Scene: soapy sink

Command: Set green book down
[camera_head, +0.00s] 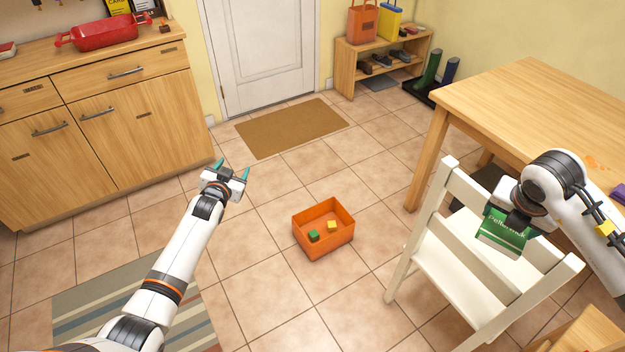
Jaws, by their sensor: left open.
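The green book (502,238) shows at the right, with light lettering on its cover and a pale edge along its lower side. It is at my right gripper (510,213), which looks shut on it; the fingertips are mostly hidden. The book is tilted and appears over the white chair (452,284), between its back posts in the picture. I cannot tell whether it touches the chair. My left gripper (232,170) is open and empty, with its teal fingertips apart above the floor, far from the book.
A wooden table (530,95) stands behind the chair. An orange box (325,246) with small green and yellow blocks sits on the tiled floor. A wooden cabinet (120,130), a brown doormat (290,128) and a shoe shelf (380,55) are farther back. The floor around the box is clear.

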